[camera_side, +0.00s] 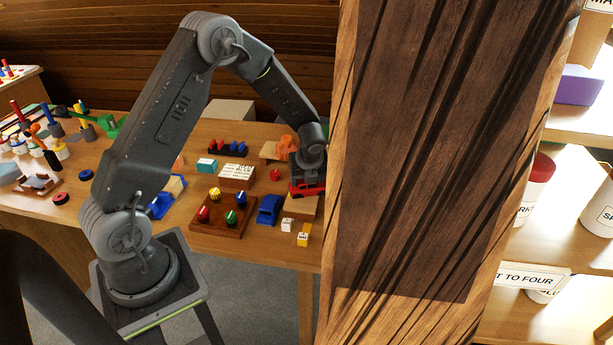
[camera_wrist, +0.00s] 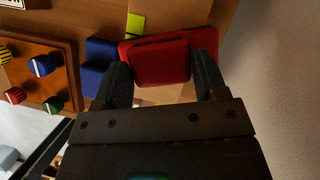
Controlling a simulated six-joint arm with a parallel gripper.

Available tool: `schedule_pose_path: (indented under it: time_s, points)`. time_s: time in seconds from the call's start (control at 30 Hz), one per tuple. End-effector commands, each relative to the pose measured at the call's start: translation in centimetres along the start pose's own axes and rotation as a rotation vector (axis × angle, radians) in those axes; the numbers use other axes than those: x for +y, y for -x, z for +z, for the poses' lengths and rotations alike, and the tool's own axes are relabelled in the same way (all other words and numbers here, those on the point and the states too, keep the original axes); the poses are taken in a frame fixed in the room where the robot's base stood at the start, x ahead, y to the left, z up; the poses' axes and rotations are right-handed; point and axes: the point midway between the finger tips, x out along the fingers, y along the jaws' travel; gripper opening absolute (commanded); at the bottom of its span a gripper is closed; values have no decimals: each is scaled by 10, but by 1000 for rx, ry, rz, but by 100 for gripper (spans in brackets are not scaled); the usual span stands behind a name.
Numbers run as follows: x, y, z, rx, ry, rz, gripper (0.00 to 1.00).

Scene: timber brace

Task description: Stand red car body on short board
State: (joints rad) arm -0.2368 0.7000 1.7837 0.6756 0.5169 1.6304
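The red car body (camera_side: 307,188) is at my gripper (camera_side: 308,176) near the right end of the table. In the wrist view the red car body (camera_wrist: 160,62) sits between the two fingers of my gripper (camera_wrist: 162,70), which look closed on its sides. A light wooden board (camera_side: 298,208), which looks like the short board, lies just below the car in the side view. I cannot tell whether the car touches it. The timber post hides the right side of this spot.
A blue car body (camera_side: 268,210) stands close to the left, also in the wrist view (camera_wrist: 98,66). A brown peg board (camera_side: 222,215) with coloured knobs is further left. White and yellow blocks (camera_side: 303,238) lie in front. The large timber post (camera_side: 420,150) blocks the right side.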

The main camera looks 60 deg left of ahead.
Motion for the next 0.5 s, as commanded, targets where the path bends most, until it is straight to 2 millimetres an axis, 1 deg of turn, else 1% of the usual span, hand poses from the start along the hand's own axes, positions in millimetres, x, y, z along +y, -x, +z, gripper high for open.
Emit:
schedule_pose_path:
  time_s: [0.03,0.2,0.4,0.5]
  points:
    - [0,0,0,0,0,0,70]
    - [0,0,0,0,0,0,86]
    - [0,0,0,0,0,0,86]
    - [0,4,2,0,0,-1,86]
